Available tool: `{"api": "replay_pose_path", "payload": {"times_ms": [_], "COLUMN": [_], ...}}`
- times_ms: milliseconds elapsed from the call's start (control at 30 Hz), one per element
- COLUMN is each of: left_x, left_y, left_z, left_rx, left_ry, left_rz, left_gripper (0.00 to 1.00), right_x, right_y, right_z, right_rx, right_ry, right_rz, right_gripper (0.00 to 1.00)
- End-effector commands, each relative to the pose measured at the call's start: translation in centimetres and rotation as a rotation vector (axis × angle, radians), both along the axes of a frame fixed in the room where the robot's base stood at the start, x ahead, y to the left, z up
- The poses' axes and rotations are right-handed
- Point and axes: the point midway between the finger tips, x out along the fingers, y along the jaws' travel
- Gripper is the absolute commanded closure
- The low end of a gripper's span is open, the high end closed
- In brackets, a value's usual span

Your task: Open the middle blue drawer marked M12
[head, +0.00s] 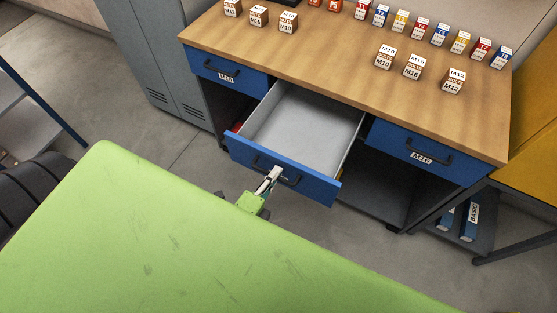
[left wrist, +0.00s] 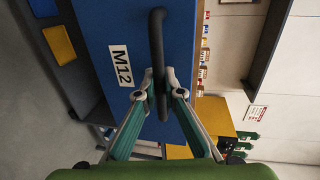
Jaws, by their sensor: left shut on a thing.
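The middle blue drawer (head: 282,172) is pulled well out of the workbench, and its grey inside (head: 305,125) looks empty. In the left wrist view its blue front (left wrist: 112,28) carries the white label M12 (left wrist: 121,66) and a dark bar handle (left wrist: 156,40). My left gripper (head: 271,177) is at the handle, near the middle of the drawer front. In the left wrist view my left gripper (left wrist: 160,90) has its fingers shut on the lower part of the handle. My right gripper is not in view.
The drawer marked M10 (head: 227,70) at left and the drawer marked M16 (head: 428,150) at right are shut. Small labelled boxes (head: 414,67) stand on the wooden top (head: 330,60). A grey locker (head: 160,60) stands left. My large green body part covers the foreground.

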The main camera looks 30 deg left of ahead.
Motion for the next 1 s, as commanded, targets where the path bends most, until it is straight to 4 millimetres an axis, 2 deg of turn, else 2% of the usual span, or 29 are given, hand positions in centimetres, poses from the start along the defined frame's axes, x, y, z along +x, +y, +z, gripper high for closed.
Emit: {"api": "replay_pose_path", "payload": {"times_ms": [367, 400, 733, 867, 1000], "left_x": [-0.2, -0.2, -0.3, -1.4, -4.0], "left_y": [0.1, 0.1, 0.0, 0.1, 0.2], "left_z": [0.0, 0.0, 0.0, 0.1, 0.6], "left_rx": [0.000, 0.000, 0.000, -0.001, -0.001], "left_ry": [0.001, 0.001, 0.001, 0.004, 0.006], "left_rz": [0.001, 0.001, 0.001, 0.001, 0.002], "left_gripper": [1.00, 0.84, 0.84, 0.84, 0.84], "right_x": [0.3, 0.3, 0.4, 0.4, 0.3], "right_y": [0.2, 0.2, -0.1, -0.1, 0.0], "right_z": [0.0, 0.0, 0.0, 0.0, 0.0], "right_rx": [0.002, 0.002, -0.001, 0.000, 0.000], "right_ry": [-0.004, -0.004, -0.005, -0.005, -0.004], "right_rz": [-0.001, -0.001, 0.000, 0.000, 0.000], "right_gripper": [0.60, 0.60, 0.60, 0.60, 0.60]}}
